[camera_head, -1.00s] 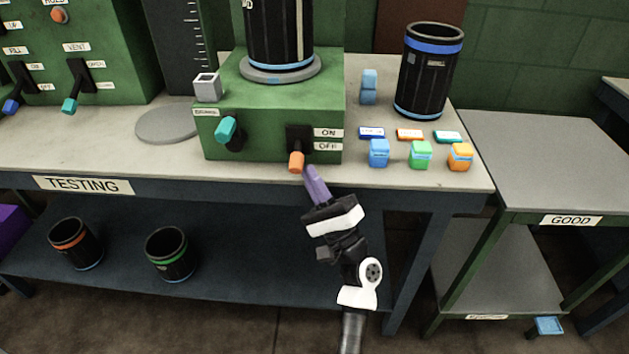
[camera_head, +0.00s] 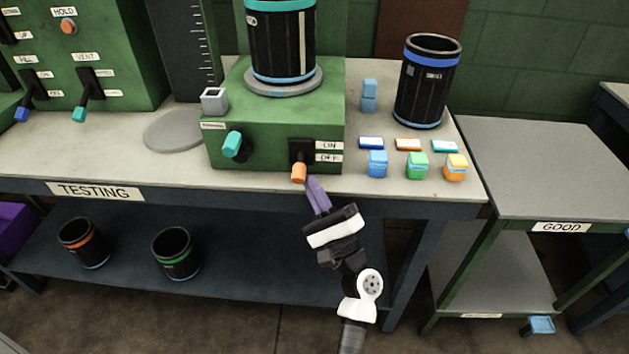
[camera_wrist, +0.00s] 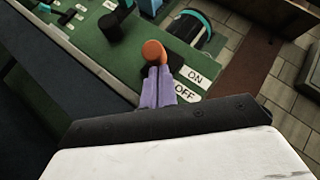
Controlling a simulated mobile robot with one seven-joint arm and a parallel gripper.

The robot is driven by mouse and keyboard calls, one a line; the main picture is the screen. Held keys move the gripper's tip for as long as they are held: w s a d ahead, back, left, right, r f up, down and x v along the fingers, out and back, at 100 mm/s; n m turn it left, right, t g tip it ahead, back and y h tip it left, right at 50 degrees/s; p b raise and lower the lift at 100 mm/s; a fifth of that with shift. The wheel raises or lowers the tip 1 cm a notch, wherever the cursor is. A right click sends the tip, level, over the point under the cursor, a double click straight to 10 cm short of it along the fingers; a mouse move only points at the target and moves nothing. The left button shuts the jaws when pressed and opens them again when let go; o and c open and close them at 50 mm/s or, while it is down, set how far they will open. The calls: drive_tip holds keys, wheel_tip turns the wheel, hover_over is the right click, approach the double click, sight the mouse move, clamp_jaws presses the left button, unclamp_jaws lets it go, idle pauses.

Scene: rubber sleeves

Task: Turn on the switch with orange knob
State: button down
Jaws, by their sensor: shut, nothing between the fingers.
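The switch with the orange knob (camera_head: 299,173) is on the front of the green machine (camera_head: 265,155) on the testing bench. Its lever points down beside the OFF label (camera_head: 329,158), below the ON label (camera_head: 329,146). My gripper (camera_head: 312,182) has purple fingers, shut and empty, just below and right of the knob. In the wrist view the orange knob (camera_wrist: 154,51) sits right at the tips of my shut fingers (camera_wrist: 159,70). Whether they touch it I cannot tell.
A teal-knobbed control (camera_head: 232,145) is left on the same machine. A black sleeve with blue bands (camera_head: 428,85) and several small coloured blocks stand to the right. The bench edge with the TESTING label (camera_head: 95,191) runs below. Free floor lies in front.

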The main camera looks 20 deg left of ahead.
drive_tip(key=shift+s+d+r+m+h+p, duration=0.1)
drive_tip(key=shift+s+r+m+h+p, duration=0.15)
drive_tip(key=shift+r+m+h+p, duration=0.65)
drive_tip(key=shift+s+d+r+m+h+p, duration=0.1)
drive_tip(key=shift+s+r+m+h+p, duration=0.15)
drive_tip(key=shift+p, duration=1.15)
drive_tip(key=shift+s+r, duration=0.1)
drive_tip(key=shift+r, duration=0.05)
